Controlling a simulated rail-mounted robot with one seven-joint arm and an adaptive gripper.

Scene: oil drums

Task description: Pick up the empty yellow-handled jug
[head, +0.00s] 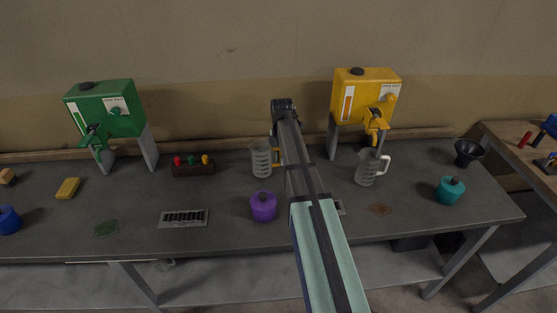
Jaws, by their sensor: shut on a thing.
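A clear measuring jug with a yellow handle (261,158) is upright at the middle of the bench, just left of my arm. It looks empty, and I cannot tell whether its base touches the bench. My gripper (277,146) is mostly hidden behind my own arm, at the handle side of this jug. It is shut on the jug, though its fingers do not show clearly. A second clear jug with a white handle (367,167) stands below the spout of the yellow oil dispenser (366,97).
A green dispenser (105,110) stands at the left. A rack with coloured knobs (193,168) is left of the jug; a purple container (263,206) is in front. A teal container (450,190) and black funnel (467,152) are right.

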